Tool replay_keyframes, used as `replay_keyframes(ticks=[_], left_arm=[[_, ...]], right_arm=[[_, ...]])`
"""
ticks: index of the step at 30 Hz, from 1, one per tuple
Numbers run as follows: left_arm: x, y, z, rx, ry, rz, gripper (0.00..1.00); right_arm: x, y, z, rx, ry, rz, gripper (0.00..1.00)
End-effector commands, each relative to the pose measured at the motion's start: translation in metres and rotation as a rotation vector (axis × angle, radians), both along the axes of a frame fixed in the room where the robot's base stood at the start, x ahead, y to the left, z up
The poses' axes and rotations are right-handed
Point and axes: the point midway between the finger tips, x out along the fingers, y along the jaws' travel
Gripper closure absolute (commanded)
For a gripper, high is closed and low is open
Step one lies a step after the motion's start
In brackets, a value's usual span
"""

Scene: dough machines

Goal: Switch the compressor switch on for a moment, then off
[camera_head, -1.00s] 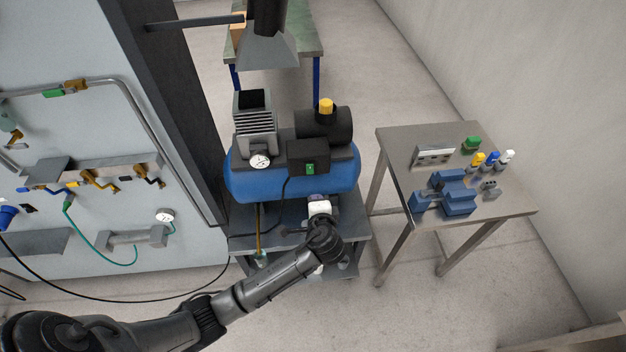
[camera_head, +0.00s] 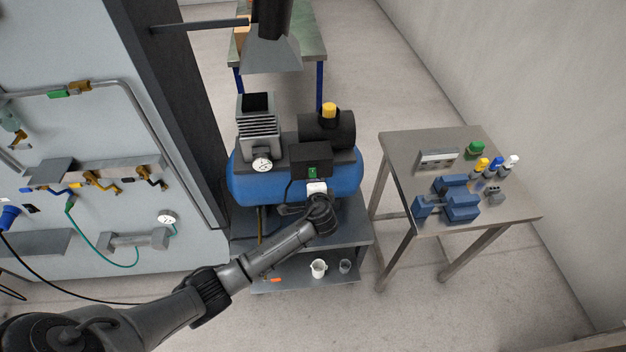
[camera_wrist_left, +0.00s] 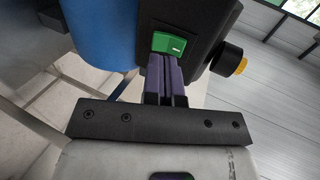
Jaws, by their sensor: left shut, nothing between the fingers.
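The compressor (camera_head: 332,182) has a blue tank and stands on a grey cart. Its black switch box (camera_head: 299,162) carries a small green switch (camera_head: 312,173). In the left wrist view the green switch (camera_wrist_left: 169,43) sits on the face of the box, straight ahead of the fingers. My left gripper (camera_head: 315,184) is just below the switch in the head view. Its fingers (camera_wrist_left: 166,62) are shut together with nothing between them, their tips at the lower edge of the switch. I cannot tell whether they touch it. My right gripper is not in view.
A metal table (camera_head: 400,160) with a blue vise and several small bottles stands to the right. A white mug (camera_head: 318,267) and a glass stand on the cart's lower shelf. A wall panel (camera_head: 75,150) with pipes and valves is at left.

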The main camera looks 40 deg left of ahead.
Motion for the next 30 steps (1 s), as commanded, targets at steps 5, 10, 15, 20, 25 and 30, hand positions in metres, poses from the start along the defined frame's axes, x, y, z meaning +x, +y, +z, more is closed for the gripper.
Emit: replay_keyframes(ticks=[5,10,15,20,25,30], left_arm=[[0.014,0.014,-0.008,0.002,0.0,0.001,1.0],[0.02,0.021,-0.012,0.002,0.001,-0.001,1.0],[0.023,0.023,-0.013,0.001,0.0,0.0,1.0],[0.023,0.023,-0.013,0.001,0.0,-0.001,1.0],[0.023,0.024,-0.015,0.005,-0.003,0.0,1.0],[0.027,0.028,-0.027,0.059,-0.055,0.0,1.0]], right_arm=[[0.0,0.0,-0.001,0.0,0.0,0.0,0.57],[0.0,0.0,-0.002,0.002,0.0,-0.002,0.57],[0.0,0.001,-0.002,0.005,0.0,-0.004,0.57],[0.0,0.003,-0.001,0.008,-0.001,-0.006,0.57],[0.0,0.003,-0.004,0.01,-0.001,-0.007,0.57],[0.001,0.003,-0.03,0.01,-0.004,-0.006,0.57]])
